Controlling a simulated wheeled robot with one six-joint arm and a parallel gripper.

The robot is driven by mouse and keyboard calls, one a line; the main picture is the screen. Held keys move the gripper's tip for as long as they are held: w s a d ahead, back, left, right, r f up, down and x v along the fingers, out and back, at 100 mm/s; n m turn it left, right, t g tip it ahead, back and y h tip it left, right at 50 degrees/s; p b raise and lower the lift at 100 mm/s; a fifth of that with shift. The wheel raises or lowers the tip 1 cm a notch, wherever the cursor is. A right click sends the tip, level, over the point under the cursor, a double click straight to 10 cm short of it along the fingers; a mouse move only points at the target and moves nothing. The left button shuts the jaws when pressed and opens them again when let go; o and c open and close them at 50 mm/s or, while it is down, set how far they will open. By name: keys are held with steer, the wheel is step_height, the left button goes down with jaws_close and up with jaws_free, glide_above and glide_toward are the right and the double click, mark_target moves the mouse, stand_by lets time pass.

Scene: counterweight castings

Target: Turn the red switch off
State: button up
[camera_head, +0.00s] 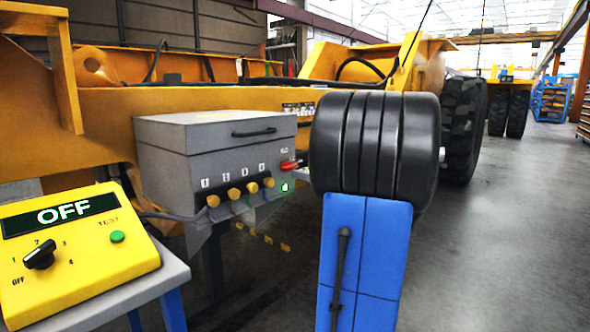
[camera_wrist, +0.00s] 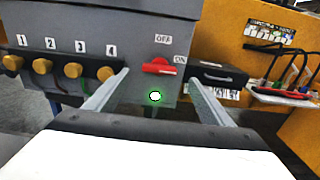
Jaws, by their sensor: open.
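The red switch (camera_wrist: 158,66) is on the front of a grey box (camera_wrist: 135,30). Its handle lies roughly level, toward the "ON" label (camera_wrist: 180,59) at its right. The "OFF" label (camera_wrist: 163,38) is above it. A green lamp (camera_wrist: 155,96) glows below the switch. My gripper (camera_wrist: 159,76) is open, with one finger on each side of the switch in the picture; contact cannot be told. In the head view the red switch (camera_head: 289,165) shows at the box's right end, beside my arm, which hides most of my gripper.
Several yellow knobs (camera_wrist: 73,71) numbered 1 to 4 sit left of the switch. A small dark case (camera_wrist: 217,77) and a tray with cables (camera_wrist: 285,97) are to the right. A yellow control box (camera_head: 75,250) reading "OFF" stands at the left front. Floor is clear at right.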

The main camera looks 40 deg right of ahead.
mark_target(293, 167)
steer(key=shift+w+a, duration=0.15)
steer(key=shift+w, duration=1.6)
steer(key=shift+w+a, duration=0.15)
steer(key=shift+w, duration=1.6)
steer(key=shift+c, duration=0.3)
steer(key=c, duration=1)
